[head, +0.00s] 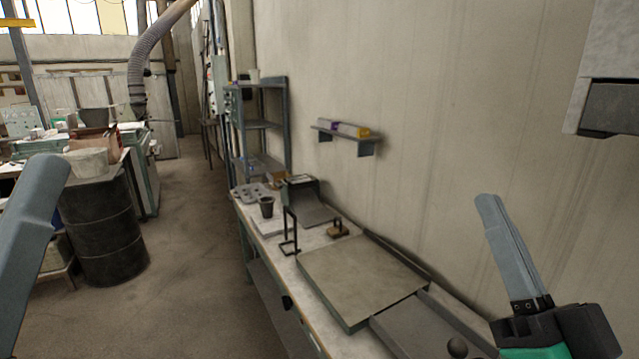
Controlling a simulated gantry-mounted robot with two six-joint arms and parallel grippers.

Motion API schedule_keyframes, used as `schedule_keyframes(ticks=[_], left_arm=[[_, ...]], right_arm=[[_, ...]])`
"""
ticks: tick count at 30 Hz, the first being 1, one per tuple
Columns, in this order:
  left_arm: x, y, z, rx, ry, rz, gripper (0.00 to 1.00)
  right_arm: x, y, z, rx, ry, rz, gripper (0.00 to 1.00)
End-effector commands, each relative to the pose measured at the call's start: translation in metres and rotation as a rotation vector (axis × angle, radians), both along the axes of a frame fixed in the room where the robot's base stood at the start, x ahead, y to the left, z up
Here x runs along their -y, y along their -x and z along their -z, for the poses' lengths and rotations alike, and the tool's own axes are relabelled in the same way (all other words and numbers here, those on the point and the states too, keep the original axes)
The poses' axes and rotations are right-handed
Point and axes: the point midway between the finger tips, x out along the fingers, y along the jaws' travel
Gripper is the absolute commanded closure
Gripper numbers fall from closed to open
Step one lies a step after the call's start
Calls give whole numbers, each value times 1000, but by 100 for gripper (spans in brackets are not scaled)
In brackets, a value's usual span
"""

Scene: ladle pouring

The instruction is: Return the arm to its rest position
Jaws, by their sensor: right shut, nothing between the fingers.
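My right gripper (488,205) is in the lower right, above the right side of the workbench (262,225). Its grey fingers are together, point up and to the left, and hold nothing. The black wrist and a green part show at the bottom edge. A grey-blue part of my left gripper (42,195) stands at the left edge. Only this part shows, so its jaws cannot be read. No ladle can be made out clearly.
A wall shelf (345,136) is above. A black drum (103,225) stands left. The floor between is clear.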

Motion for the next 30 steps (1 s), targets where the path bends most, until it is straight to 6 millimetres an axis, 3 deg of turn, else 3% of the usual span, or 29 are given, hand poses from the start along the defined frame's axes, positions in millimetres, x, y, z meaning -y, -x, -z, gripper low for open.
schedule_keyframes(ticks=[1, 3, 6, 7, 8, 10, 17, 24, 27, 30], left_arm=[[0, 0, 0, 0, 0, 0, 31], [0, 0, 0, 0, 0, 0, 31], [0, 0, 0, 0, 0, 0, 31], [0, 0, 0, 0, 0, 0, 31], [0, 0, 0, 0, 0, 0, 31], [0, -1, -36, -2, 0, 0, 31], [0, 0, -114, 1, 0, 0, 31], [0, 0, -232, 1, 0, 0, 31], [0, 0, -276, 1, 0, 0, 31], [0, 0, -305, 1, 0, 0, 31]], right_arm=[[-7, 23, -26, 65, 28, 18, 100], [-11, 53, -53, 138, 66, 61, 100], [-3, 98, -78, 218, 133, 180, 100], [2, 109, -77, 217, 169, 241, 100], [5, 100, -68, 164, 229, 307, 100], [4, 97, -105, 161, 241, 311, 100], [4, 96, -181, 160, 239, 307, 100], [4, 96, -299, 159, 237, 306, 100], [4, 96, -342, 159, 237, 306, 100], [4, 96, -371, 158, 238, 305, 100]])
